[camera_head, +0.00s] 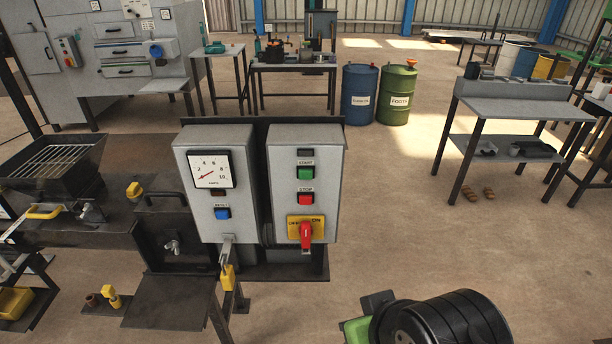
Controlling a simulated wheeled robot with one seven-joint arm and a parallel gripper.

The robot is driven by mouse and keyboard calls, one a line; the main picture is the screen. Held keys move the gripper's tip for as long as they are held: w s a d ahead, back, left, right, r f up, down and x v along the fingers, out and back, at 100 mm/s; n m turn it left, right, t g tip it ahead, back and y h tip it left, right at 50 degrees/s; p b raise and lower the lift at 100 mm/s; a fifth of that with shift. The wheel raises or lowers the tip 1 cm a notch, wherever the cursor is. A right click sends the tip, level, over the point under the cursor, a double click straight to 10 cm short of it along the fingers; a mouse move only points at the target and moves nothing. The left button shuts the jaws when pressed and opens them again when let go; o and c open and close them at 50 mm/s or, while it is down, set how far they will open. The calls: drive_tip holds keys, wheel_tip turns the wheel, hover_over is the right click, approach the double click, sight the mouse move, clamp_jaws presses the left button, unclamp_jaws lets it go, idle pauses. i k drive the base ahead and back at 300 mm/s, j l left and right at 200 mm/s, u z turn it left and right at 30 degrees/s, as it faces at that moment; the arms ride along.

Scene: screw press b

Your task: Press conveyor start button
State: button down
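A grey control box (304,200) stands upright near the middle of the head view. On its front, a green button (304,173) sits under a small label that reads START. A red button (305,198) sits below it under a label that reads STOP. Lower down, a red rotary handle (306,236) is mounted on a yellow plate (291,227). Nothing covers the green button. No label naming a conveyor can be read on this box. My gripper does not show in this view.
Left of the control box is a second grey box with a dial gauge (211,170) and a blue button (222,213). A black ribbed round body (455,318) with green parts is at the bottom right. Open floor (400,210) lies right of the boxes.

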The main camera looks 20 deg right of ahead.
sight(303, 173)
drive_tip(key=l+u, duration=0.15)
drive_tip(key=u, duration=0.3)
drive_tip(key=k+l+u, duration=0.15)
drive_tip(key=u, duration=0.35)
drive_tip(key=k+l+u, duration=0.1)
drive_tip(key=u, duration=0.35)
drive_tip(key=k+u, duration=0.1)
drive_tip(key=u, duration=0.35)
drive_tip(key=k+l+u, duration=0.1)
drive_tip(key=u, duration=0.4)
drive_tip(key=k+j, duration=0.05)
